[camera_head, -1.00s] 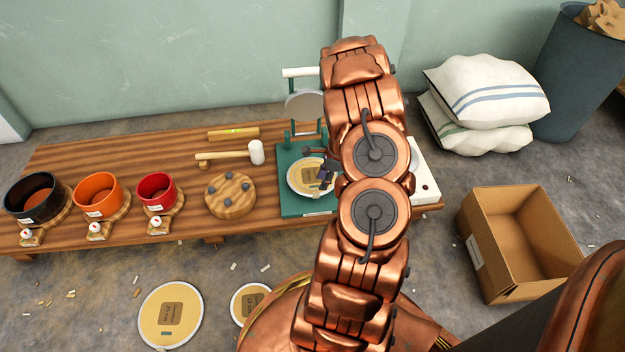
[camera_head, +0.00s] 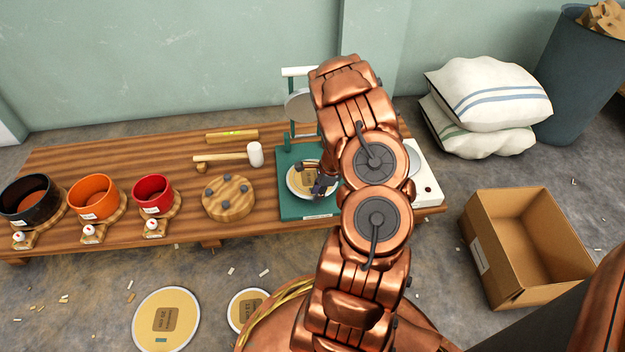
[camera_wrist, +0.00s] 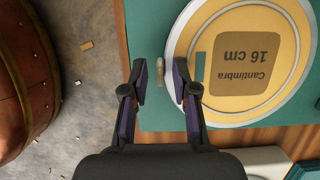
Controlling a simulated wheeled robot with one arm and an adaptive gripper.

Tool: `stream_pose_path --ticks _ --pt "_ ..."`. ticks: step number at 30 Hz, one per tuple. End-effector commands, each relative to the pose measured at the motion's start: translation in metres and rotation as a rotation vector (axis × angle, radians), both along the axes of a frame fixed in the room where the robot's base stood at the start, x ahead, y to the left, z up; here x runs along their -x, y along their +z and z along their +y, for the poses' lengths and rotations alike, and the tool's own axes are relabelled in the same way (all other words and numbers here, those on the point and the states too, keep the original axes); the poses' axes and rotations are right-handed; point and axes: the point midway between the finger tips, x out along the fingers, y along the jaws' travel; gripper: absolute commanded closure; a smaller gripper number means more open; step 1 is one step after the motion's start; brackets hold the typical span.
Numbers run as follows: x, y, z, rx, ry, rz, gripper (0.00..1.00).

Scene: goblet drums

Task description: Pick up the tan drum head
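A round tan drum head (camera_head: 299,181) with a pale rim and a brown label lies flat on the green base of a press stand (camera_head: 291,209). In the wrist view the drum head (camera_wrist: 288,60) fills the upper right, and its label reads "Cantimbra 16 cm" upside down. My gripper (camera_head: 323,187) is over the right front part of this drum head in the head view. A small pale tab (camera_wrist: 160,70) shows between the fingers. My arm hides part of the stand.
Two similar discs lie on the floor, a large one (camera_head: 166,319) and a smaller one (camera_head: 240,309). The wooden bench (camera_head: 120,150) holds a mallet (camera_head: 256,154), a round wooden block (camera_head: 229,198) and black, orange and red drum shells. An open cardboard box (camera_head: 478,257) stands right.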

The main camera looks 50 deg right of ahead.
Motion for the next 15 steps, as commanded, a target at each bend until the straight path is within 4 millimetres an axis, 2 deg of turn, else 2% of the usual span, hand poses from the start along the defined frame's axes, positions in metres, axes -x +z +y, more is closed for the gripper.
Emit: stream_pose_path --ticks 1,7,15 --pt "0.0 0.0 0.0 0.0 0.0 0.0 0.8" --pt "0.0 0.0 0.0 0.0 0.0 0.0 1.0" --pt "0.0 0.0 0.0 0.0 0.0 0.0 1.0"
